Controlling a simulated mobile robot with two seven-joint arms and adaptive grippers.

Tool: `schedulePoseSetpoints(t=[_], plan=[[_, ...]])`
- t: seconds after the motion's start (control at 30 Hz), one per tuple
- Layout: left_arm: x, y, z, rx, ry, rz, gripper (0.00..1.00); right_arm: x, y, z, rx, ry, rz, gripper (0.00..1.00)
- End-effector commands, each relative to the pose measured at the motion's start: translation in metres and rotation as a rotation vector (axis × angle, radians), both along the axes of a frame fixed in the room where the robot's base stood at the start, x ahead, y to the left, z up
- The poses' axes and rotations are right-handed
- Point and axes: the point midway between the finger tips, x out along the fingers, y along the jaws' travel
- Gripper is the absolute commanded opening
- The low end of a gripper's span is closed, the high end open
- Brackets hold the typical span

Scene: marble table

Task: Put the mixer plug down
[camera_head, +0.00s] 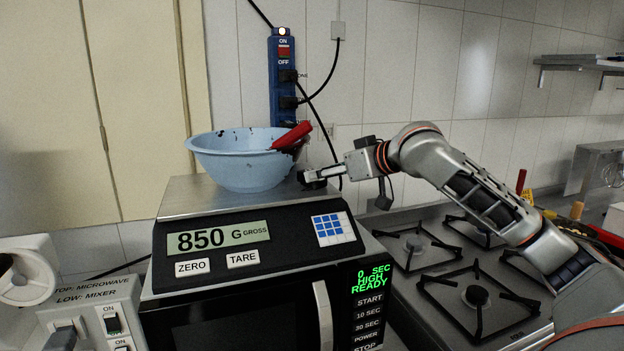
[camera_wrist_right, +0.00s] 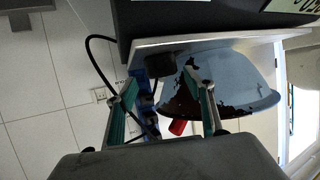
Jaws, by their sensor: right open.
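The mixer plug appears to be the dark block (camera_wrist_right: 160,64) resting on the edge of the scale's steel plate in the right wrist view, between and ahead of my spread fingers. In the head view it is hard to separate from the dark fingertips beside the bowl. My right gripper (camera_head: 312,178) is at the right rear of the scale plate, next to the blue bowl. Its two green-sided fingers (camera_wrist_right: 163,92) are open in the wrist view, with nothing clearly clamped between them. My left gripper is out of view.
The blue bowl (camera_head: 243,172) with a red handle (camera_head: 292,136) stands on the scale (camera_head: 180,202), above the microwave (camera_head: 240,325). A blue power strip (camera_head: 284,95) with black cables hangs on the wall behind. A gas stove (camera_head: 445,262) lies right; a switch box (camera_head: 95,318) stands left.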

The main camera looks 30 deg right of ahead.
Motion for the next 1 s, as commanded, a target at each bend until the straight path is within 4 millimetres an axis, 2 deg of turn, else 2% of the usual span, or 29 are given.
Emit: schedulePoseSetpoints(t=[0.4, 0.67, 0.73, 0.83, 1.0], plan=[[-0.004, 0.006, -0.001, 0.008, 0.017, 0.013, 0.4, 0.042, 0.011, -0.018, 0.002, 0.0, 0.0, 0.53], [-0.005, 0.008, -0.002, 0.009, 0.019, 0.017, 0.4, 0.045, 0.011, -0.019, 0.001, 0.0, -0.001, 0.53], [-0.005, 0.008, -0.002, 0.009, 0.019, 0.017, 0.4, 0.045, 0.011, -0.019, 0.001, 0.0, -0.001, 0.4], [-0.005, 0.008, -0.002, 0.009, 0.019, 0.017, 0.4, 0.044, 0.011, -0.019, 0.001, 0.0, -0.001, 0.14], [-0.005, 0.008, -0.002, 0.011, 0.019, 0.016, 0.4, 0.044, 0.011, -0.019, 0.001, 0.0, -0.001, 0.07]])
